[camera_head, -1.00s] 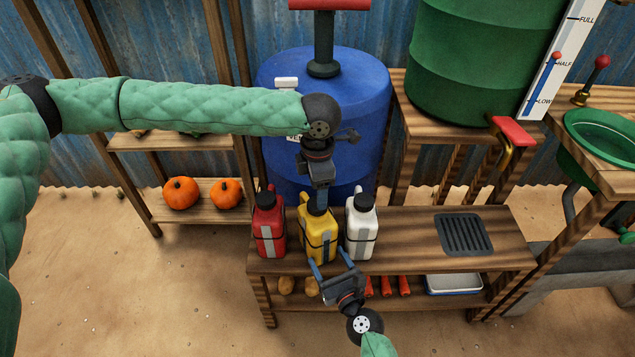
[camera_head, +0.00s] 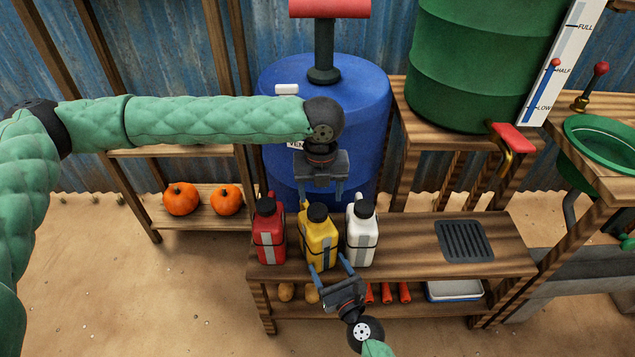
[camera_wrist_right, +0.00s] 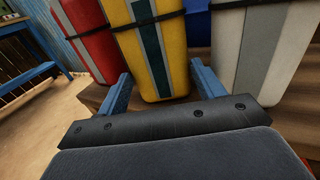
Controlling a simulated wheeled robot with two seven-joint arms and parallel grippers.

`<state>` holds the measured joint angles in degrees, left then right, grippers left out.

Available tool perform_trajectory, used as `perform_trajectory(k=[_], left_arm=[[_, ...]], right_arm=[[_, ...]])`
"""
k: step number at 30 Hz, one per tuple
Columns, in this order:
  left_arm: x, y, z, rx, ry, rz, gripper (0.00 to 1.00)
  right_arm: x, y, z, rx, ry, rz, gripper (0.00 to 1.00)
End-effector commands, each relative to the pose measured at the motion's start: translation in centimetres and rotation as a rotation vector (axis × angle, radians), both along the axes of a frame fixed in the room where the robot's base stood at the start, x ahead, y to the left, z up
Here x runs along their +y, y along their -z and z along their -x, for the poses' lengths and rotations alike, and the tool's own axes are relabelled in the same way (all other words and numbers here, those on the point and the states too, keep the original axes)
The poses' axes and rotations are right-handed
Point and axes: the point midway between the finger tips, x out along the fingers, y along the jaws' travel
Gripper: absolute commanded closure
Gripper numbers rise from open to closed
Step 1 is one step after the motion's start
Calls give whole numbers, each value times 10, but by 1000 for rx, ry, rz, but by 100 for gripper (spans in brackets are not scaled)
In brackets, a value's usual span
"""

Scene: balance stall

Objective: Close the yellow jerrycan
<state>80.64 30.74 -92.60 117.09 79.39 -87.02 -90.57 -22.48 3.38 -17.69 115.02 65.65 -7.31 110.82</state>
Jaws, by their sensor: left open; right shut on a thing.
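The yellow jerrycan (camera_head: 318,250) stands upright on the wooden bench between the red and white ones. A black cap (camera_head: 317,212) sits on its top; how tight it is cannot be seen. My right gripper (camera_head: 328,264) is shut on the lower part of the yellow jerrycan from the front. The right wrist view shows its blue fingers (camera_wrist_right: 160,75) at either side of the yellow body (camera_wrist_right: 155,50).
The red jerrycan (camera_head: 269,240) and white jerrycan (camera_head: 361,238) stand close on either side, both capped. A blue barrel (camera_head: 370,110) is behind. A dark grate (camera_head: 464,241) lies on the bench at right, with clear wood (camera_head: 405,245) between.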

Motion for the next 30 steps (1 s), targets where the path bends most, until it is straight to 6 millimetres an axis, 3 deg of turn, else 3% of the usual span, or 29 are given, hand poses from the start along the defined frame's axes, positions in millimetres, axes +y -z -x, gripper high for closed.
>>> perform_trajectory(k=[30], left_arm=[[-1,-10,0,3,-1503,3,37]], right_arm=[[0,0,0,0,1,0,96]])
